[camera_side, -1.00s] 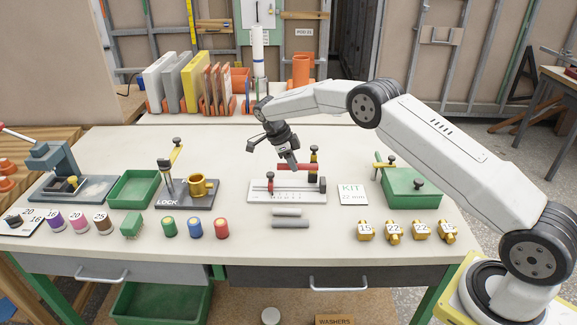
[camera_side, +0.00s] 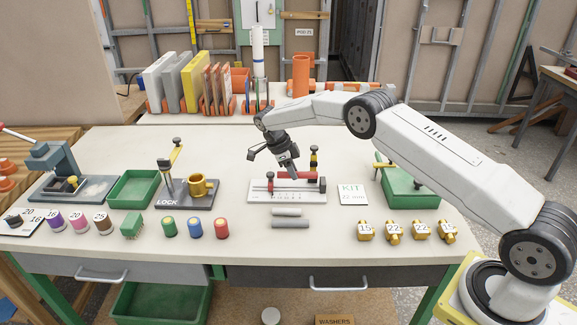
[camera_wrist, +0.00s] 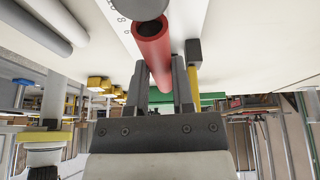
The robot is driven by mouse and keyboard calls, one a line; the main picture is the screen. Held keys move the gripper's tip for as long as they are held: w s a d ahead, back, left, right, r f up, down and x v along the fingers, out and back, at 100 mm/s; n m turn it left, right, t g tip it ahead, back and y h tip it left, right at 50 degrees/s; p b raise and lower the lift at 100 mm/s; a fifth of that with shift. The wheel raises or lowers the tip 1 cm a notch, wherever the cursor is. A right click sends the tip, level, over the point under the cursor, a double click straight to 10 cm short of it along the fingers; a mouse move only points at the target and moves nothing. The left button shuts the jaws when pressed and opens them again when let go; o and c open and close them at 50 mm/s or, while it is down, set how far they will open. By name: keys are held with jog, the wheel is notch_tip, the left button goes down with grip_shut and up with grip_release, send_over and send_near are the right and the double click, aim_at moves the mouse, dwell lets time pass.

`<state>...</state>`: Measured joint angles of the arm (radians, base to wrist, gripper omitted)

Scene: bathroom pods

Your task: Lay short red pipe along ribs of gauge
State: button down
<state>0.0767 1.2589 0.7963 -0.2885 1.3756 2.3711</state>
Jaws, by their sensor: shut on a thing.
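The short red pipe (camera_side: 305,175) is held level in my gripper (camera_side: 293,173), low over the white gauge (camera_side: 262,197). In the wrist view the red pipe (camera_wrist: 152,45) runs between the two dark fingers of my gripper (camera_wrist: 162,72), its open end facing the camera's top edge. The gauge's white scale face (camera_wrist: 118,22) shows beside the pipe. The gauge has a dark-and-red stop at its left and a yellow post with a black knob at its right. Whether the pipe touches the ribs cannot be told, as gripper and pipe cover them.
Two grey pipes (camera_side: 290,224) lie in front of the gauge. A KIT 22 mm card (camera_side: 353,195) and a green box (camera_side: 410,188) are to the right; the LOCK stand (camera_side: 184,200) is to the left. Brass fittings (camera_side: 393,233) line the front right. Bench behind the gauge is mostly clear.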

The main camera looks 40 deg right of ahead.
aim_at(292, 189)
jog(key=shift+f, duration=2)
jog(key=shift+c, duration=2)
grip_release()
jog(key=shift+v, duration=3.9)
jog(key=shift+r, duration=0.15)
